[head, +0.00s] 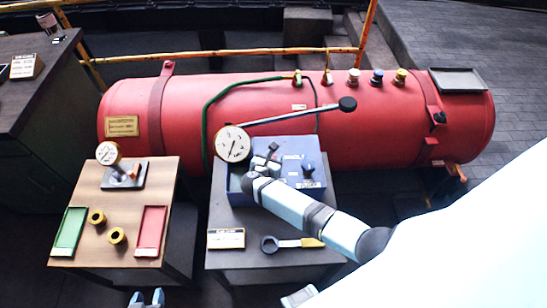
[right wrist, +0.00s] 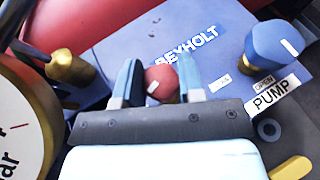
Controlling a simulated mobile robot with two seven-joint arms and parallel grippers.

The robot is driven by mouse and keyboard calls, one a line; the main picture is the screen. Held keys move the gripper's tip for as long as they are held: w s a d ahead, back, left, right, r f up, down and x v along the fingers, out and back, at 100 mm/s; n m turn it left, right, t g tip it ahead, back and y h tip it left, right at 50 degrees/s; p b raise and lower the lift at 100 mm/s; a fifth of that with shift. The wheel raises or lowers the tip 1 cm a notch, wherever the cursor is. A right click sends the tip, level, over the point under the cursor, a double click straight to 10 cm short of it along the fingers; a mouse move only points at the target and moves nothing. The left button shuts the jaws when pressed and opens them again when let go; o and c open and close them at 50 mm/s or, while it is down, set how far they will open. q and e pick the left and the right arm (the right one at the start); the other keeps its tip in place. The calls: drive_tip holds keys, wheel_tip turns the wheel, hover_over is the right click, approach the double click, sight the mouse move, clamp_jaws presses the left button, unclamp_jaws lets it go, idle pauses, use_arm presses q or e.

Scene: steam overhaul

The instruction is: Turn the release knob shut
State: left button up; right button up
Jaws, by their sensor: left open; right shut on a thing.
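A small round red knob with a white mark (right wrist: 162,84) sits on the blue pump box (head: 318,155), which also shows in the right wrist view (right wrist: 215,30). My right gripper (head: 266,160) has its fingers on either side of the red knob and is shut on it, as the right wrist view shows (right wrist: 160,84). No name label for this knob is readable. A blue knob (right wrist: 275,45) with a white mark stands to the right, near labels reading OPEN and PUMP (right wrist: 272,94). My left gripper (head: 147,298) is open and empty at the bottom edge of the head view.
A dial gauge (head: 233,144) and a long lever with a black ball (head: 347,104) rise by the box. A wrench (head: 292,243) lies in front. A wooden table (head: 112,248) with green and red trays stands left. A red boiler (head: 240,100) lies behind.

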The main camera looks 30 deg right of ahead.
drive_tip(key=shift+m+g+h+b, duration=0.3)
drive_tip(key=shift+m+g+h, duration=0.7)
drive_tip(key=shift+m+g, duration=0.8)
drive_tip(key=o, duration=0.9)
drive_tip(key=shift+r, duration=0.1)
